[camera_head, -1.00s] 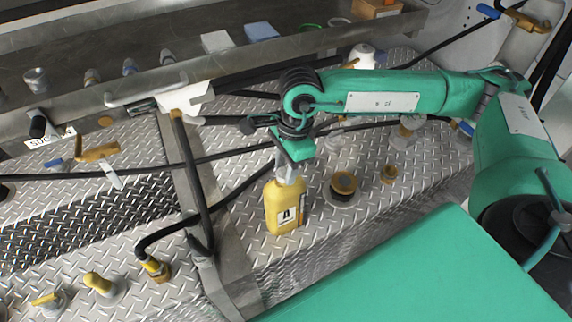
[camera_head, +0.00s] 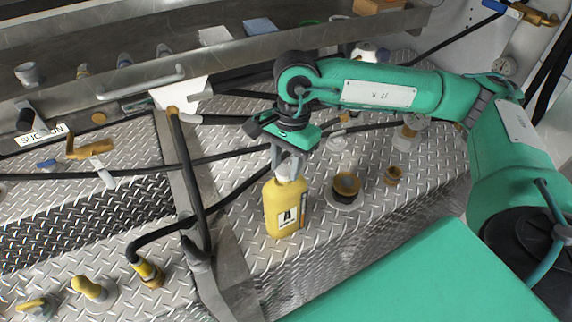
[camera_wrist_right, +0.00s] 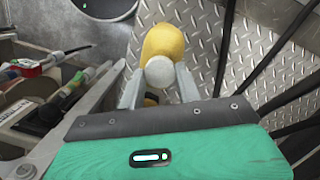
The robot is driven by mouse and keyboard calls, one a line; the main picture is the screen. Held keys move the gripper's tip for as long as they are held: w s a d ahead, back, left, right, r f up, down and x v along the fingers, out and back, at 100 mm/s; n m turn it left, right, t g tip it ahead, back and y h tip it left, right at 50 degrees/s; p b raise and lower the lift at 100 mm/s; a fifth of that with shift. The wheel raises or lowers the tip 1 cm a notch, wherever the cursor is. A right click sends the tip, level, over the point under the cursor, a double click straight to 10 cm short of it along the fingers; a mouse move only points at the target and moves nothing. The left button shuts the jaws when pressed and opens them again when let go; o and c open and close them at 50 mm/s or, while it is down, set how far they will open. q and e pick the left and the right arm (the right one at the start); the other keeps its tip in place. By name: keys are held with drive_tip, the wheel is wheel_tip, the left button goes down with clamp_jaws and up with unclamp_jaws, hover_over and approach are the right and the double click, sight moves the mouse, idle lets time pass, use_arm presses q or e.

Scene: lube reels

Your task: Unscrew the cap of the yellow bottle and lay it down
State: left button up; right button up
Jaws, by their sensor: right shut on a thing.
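The yellow bottle (camera_head: 285,212) stands upright on the diamond-plate deck in the head view, with a black-and-white label on its front. My right gripper (camera_head: 288,165) comes down from above and is shut on the bottle's cap. In the right wrist view the white round cap (camera_wrist_right: 160,72) sits between the two fingers of my right gripper (camera_wrist_right: 158,85), with the yellow bottle (camera_wrist_right: 163,40) below it. The cap is on the bottle's neck; whether it is loosened I cannot tell. My left gripper is not in view.
A steel tray (camera_head: 120,70) with small items runs along the back. Some plate near the bottle is clear.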

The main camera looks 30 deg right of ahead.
drive_tip(key=shift+f+n+b, duration=0.25)
drive_tip(key=shift+n+b, duration=0.65)
drive_tip(key=shift+b, duration=0.15)
drive_tip(key=shift+n+b, duration=1)
drive_tip(key=shift+n, duration=0.2)
drive_tip(key=shift+r+n+g+b, duration=0.15)
drive_tip(key=shift+n+g+b, duration=0.15)
drive_tip(key=shift+n, duration=0.2)
